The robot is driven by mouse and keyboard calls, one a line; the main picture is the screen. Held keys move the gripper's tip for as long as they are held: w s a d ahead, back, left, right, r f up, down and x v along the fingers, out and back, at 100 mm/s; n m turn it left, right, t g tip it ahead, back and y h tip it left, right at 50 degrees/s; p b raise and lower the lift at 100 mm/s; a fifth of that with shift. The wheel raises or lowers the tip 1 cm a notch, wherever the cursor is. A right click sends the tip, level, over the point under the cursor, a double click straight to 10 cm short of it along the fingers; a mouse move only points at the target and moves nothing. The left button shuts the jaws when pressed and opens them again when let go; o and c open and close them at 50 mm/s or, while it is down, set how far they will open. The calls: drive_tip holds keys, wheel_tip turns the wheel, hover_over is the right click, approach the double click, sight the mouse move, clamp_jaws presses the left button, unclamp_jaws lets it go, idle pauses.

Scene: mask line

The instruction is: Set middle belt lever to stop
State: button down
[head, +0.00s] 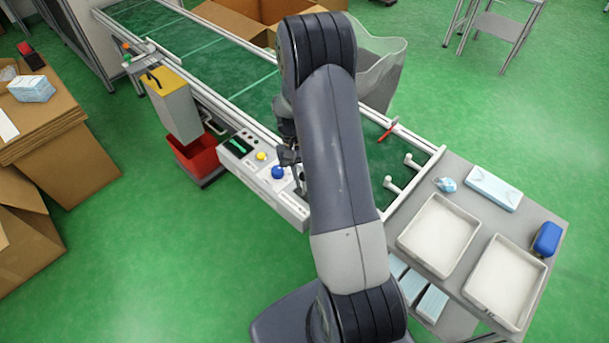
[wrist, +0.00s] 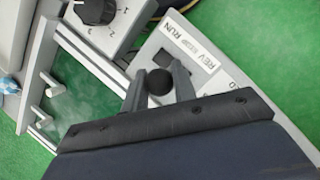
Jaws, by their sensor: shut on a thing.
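The lever's round black knob (wrist: 158,87) sits between the two grey fingers of my gripper (wrist: 158,76) in the wrist view. The fingers are shut on it from both sides. The lever stands on a pale plate (wrist: 192,28) marked RUN and REV, with smaller lettering between them that is hard to read. A dark slot (wrist: 163,57) shows just beyond the knob. My gripper hides part of the plate, so I cannot tell which mark the lever lines up with. In the head view my gripper (head: 289,156) is at the belt's front control panel (head: 292,208), mostly behind my arm.
A black rotary dial (wrist: 96,10) with numbers is beside the plate. The panel also has a yellow button (head: 261,156) and a blue button (head: 278,172). A red bin (head: 197,156) stands left of the panel. A grey table (head: 465,170) with trays is at right.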

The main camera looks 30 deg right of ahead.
drive_tip(key=shift+w, duration=0.15)
drive_tip(key=c, duration=1.2)
unclamp_jaws()
drive_tip(key=shift+o, duration=0.2)
drive_tip(key=v, duration=1)
drive_tip(key=shift+r, duration=0.45)
drive_tip(key=shift+f, duration=0.1)
drive_tip(key=x, duration=1.1)
drive_tip(key=shift+s, duration=0.2)
